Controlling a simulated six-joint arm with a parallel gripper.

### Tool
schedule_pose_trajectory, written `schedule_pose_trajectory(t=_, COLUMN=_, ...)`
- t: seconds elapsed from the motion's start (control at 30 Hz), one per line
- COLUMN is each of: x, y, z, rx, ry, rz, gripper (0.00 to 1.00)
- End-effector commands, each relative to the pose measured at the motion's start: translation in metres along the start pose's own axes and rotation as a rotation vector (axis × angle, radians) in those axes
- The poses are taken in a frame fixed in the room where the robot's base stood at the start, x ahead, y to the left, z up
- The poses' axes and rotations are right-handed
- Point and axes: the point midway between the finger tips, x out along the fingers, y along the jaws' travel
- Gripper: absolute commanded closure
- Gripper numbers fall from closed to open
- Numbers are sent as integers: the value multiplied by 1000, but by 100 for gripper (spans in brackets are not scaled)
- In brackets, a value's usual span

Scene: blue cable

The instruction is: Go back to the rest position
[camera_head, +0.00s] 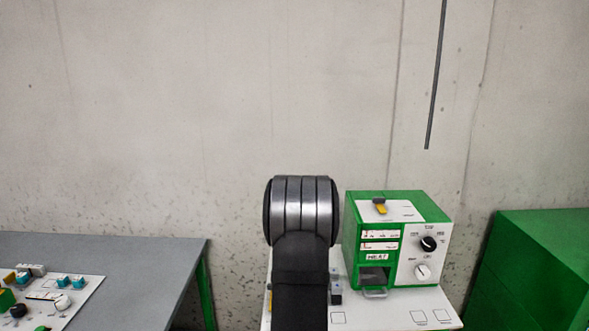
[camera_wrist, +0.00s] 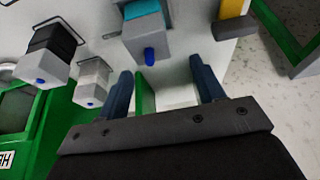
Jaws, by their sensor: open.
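My gripper (camera_wrist: 161,65) shows in the wrist view with two dark blue fingers spread apart. Nothing is seen held between them. A grey connector block with a teal top (camera_wrist: 150,40) and a blue tip lies just beyond the fingertips, roughly between them in the picture. I cannot tell whether the fingers touch it. In the camera_head view my arm stands in front of the white panel, and my gripper is hidden there.
Near my gripper are a black-topped block (camera_wrist: 50,55), a pale grey block (camera_wrist: 92,82) and a yellow-topped block (camera_wrist: 232,18). A green device with knobs (camera_head: 398,240) stands right of my arm. A grey table (camera_head: 150,265) is left, a green cabinet (camera_head: 540,270) right.

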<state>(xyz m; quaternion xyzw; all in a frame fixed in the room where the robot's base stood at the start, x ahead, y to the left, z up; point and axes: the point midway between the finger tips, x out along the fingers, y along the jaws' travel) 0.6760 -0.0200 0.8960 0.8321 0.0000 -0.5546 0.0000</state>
Motion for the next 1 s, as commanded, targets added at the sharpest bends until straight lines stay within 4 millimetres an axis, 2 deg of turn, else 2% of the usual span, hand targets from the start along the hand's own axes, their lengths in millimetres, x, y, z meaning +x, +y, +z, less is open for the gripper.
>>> schedule_pose_trajectory(t=0.2, x=-34, y=0, z=0, rx=0, ry=2, rz=0, gripper=38)
schedule_pose_trajectory(t=0.4, x=-52, y=0, z=1, rx=0, ry=-1, rz=0, gripper=38)
schedule_pose_trajectory(t=0.83, x=-56, y=0, z=1, rx=0, ry=-2, rz=0, gripper=38)
schedule_pose_trajectory(t=1.0, x=-48, y=0, z=2, rx=0, ry=-4, rz=0, gripper=38)
